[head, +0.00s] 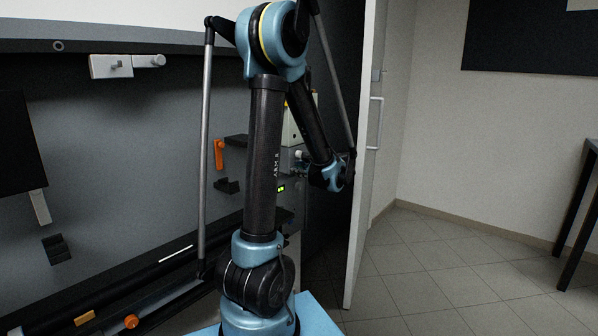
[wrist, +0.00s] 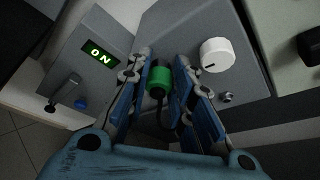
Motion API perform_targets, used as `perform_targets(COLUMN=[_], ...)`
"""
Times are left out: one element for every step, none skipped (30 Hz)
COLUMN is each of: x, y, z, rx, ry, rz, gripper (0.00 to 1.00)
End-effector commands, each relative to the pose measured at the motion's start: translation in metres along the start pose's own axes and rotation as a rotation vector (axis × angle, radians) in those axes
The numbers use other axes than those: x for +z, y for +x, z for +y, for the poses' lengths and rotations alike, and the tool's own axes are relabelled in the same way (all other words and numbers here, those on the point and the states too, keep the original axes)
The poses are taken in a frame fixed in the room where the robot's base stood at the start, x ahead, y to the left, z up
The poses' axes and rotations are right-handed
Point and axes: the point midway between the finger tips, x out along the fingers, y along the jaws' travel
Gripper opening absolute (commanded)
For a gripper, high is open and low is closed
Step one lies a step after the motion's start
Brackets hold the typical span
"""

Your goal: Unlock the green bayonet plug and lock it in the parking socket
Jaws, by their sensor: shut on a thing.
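The green bayonet plug (wrist: 159,82) shows in the wrist view between the fingers of my gripper (wrist: 163,65), which is shut on it. A dark cable trails from the plug toward my palm. The plug's far end points at a grey panel; I cannot tell whether it is seated in a socket or how it is turned. A white round fitting (wrist: 214,54) with a small dark mark is on the panel right of my fingers. I cannot tell which part is the parking socket. In the head view my arm hides the plug.
A small metal fitting (wrist: 227,97) is close to my right finger. In the head view, an open door (head: 366,150) stands close right of my arm.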

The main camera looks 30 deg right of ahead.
Motion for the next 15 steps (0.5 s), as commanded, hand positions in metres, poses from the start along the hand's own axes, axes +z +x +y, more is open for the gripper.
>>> perform_targets(x=[-0.0001, -0.0001, -0.0001, -0.0003, -0.0004, -0.0007, -0.0008, -0.0008, -0.0010, -0.0007, -0.0007, -0.0008, -0.0009, -0.0011, -0.0012], y=[0.0007, 0.0007, 0.0008, 0.0008, 0.0009, 0.0011, 0.0011, 0.0012, 0.0014, 0.0014, 0.0014, 0.0014, 0.0015, 0.0015, 0.0015], z=[-0.0010, -0.0012, -0.0016, -0.0022, -0.0027, -0.0033, -0.0035, -0.0037, -0.0045, -0.0039, -0.0037, -0.0040, -0.0044, -0.0048, -0.0051], rx=[0.006, 0.012, 0.024, 0.034, 0.047, 0.064, 0.076, 0.089, 0.104, 0.106, 0.106, 0.110, 0.116, 0.124, 0.135], ry=[0.012, 0.027, 0.055, 0.081, 0.110, 0.150, 0.180, 0.210, 0.250, 0.254, 0.253, 0.264, 0.279, 0.297, 0.324], rz=[-0.001, -0.001, -0.001, -0.001, 0.000, 0.000, 0.000, 0.000, 0.000, -0.001, -0.001, -0.001, -0.001, 0.000, 0.000], gripper=[0.00, 0.00, 0.00, 0.00, 0.00, 0.00, 0.00, 0.00, 0.00, 0.00, 0.00, 0.00, 0.00, 0.00, 0.00])
